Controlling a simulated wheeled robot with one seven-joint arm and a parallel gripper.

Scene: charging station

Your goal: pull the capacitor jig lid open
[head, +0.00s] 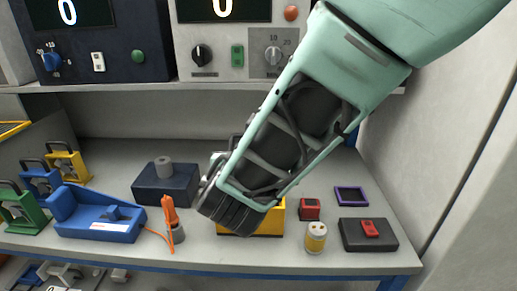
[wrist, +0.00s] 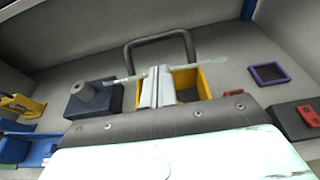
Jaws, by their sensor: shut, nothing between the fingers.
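A yellow box (head: 270,220), apparently the capacitor jig, sits on the bench, largely hidden by my arm in the head view. In the wrist view its yellow wall (wrist: 206,82) shows to the right of my fingers. A dark loop handle (wrist: 160,38) stands just beyond my fingers. I cannot tell how the lid sits. My gripper (wrist: 156,82) is shut and empty, its two silver fingers together over the box, in front of the handle. Whether they touch anything is unclear. In the head view the fingertips are hidden behind my wrist.
A dark block with a grey knob (head: 165,185) stands to the left, beside an orange-handled tool (head: 171,218). A yellow-and-white cylinder (head: 316,238), red block (head: 310,209), purple frame (head: 351,196) and dark box (head: 368,236) are to the right. A wall (head: 440,130) bounds the right side.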

